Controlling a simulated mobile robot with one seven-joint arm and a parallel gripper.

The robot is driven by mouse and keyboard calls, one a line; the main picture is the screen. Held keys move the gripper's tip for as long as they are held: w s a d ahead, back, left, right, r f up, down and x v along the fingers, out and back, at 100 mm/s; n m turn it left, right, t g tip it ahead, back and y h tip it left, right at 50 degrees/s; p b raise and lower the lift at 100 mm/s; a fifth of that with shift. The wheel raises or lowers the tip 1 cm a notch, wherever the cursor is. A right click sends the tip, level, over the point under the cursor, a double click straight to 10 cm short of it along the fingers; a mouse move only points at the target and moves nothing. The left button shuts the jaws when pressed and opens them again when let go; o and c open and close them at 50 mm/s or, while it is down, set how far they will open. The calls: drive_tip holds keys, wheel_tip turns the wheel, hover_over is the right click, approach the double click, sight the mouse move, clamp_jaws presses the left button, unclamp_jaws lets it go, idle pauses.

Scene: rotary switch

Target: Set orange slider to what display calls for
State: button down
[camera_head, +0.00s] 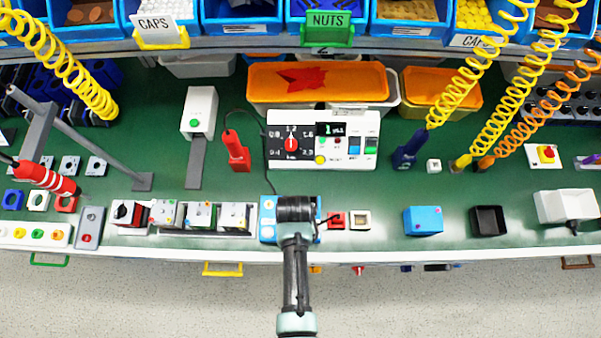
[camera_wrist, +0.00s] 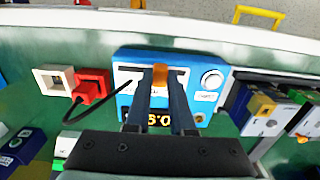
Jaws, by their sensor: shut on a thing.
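The blue box (camera_head: 268,232) stands near the front edge of the bench, mostly under my gripper (camera_head: 296,222) in the head view. In the wrist view the blue box (camera_wrist: 207,60) carries the orange slider (camera_wrist: 160,76), at roughly the middle of its track. My gripper (camera_wrist: 160,80) has its two fingers on either side of the slider and is shut on it. The box's display (camera_wrist: 160,118) shows lit orange digits, partly hidden by the fingers; I cannot read the value surely. A round white button (camera_wrist: 212,79) sits right of the slider.
A red connector block (camera_wrist: 92,86) with a black cable and a white square socket (camera_wrist: 52,80) lie left of the box in the wrist view. Several grey switch units (camera_wrist: 265,112) stand close on its right. A white control panel (camera_head: 322,140) stands behind.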

drive_tip(key=a, duration=0.2)
drive_tip(key=shift+a, duration=0.35)
drive_tip(key=c, duration=0.8)
unclamp_jaws()
drive_tip(key=shift+a, duration=0.1)
drive_tip(key=shift+o, duration=0.2)
drive_tip(key=shift+r, duration=0.2)
wheel_tip(320, 180, up, 13)
drive_tip(key=shift+f, duration=0.2)
